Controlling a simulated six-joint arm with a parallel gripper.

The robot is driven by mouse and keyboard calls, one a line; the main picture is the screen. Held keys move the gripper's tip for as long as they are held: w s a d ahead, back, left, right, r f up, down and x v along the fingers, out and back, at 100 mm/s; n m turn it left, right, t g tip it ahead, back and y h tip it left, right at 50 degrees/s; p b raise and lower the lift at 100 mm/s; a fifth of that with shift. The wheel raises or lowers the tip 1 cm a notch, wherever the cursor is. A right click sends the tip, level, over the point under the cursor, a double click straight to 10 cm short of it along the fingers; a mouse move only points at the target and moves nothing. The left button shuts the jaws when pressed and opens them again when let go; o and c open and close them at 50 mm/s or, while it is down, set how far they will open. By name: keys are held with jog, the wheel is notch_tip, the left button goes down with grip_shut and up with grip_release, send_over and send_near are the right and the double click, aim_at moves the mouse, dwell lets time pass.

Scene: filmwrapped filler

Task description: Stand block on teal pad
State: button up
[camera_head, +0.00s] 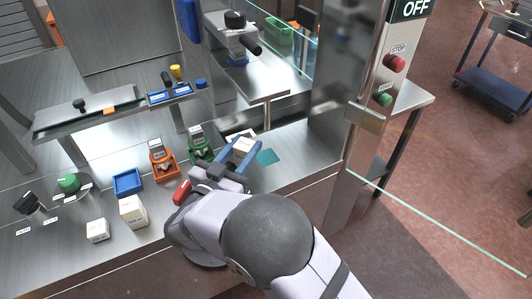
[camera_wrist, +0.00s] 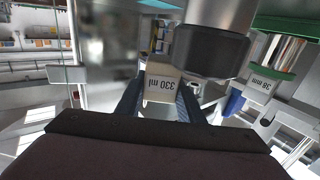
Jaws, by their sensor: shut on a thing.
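My gripper (camera_head: 238,153) is shut on a pale, box-shaped block (camera_head: 243,146), with a blue finger on each side of it. In the wrist view the same block (camera_wrist: 162,84) sits between the blue fingers and bears an upside-down "330 ml" label. The teal pad (camera_head: 267,157) lies flat on the steel bench just right of the gripper and block. The block is beside the pad in the head view, and I cannot tell how high it is above the bench. My gripper hides the block's lower part.
Orange (camera_head: 163,163) and green (camera_head: 200,146) devices stand left of the gripper. Farther left are a blue tray (camera_head: 127,181) and two pale blocks, one tall (camera_head: 132,211) and one short (camera_head: 97,230). A steel post (camera_head: 352,125) rises at the right. Bare bench lies right of the pad.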

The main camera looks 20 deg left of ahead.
jog(key=w+d+f+m+h+p, duration=0.1)
jog(key=w+d, duration=0.2)
jog(key=d, duration=0.3)
jog(key=w+d+f+m+g+h+p, duration=0.1)
jog(key=w+d+h, duration=0.1)
jog(key=d, duration=0.5)
jog(key=w+d+f+m+h, duration=0.1)
jog(key=w+d, duration=0.2)
jog(key=d, duration=0.3)
jog(key=a+n+y, duration=0.1)
jog(key=a+y, duration=0.1)
jog(key=w+a+n+y, duration=0.1)
jog(key=a+n+y, duration=0.1)
jog(key=a, duration=0.1)
jog(key=w+a+r+n+t+y, duration=0.1)
jog(key=a+y, duration=0.1)
jog(key=shift+a+r, duration=0.1)
jog(key=shift+a, duration=0.2)
jog(key=a+n+y, duration=0.1)
jog(key=a+y, duration=0.1)
jog(key=a+n+y, duration=0.2)
jog(key=s+a+n+y, duration=0.1)
jog(key=a+y, duration=0.1)
jog(key=a, duration=0.1)
jog(key=shift+r+g, duration=0.1)
jog(key=shift+g, duration=0.2)
jog(key=shift+s+a+n+g+y, duration=0.2)
jog(key=shift+a+n+g+y, duration=0.1)
jog(key=shift+a+n+y, duration=0.4)
jog(key=shift+d, duration=0.15)
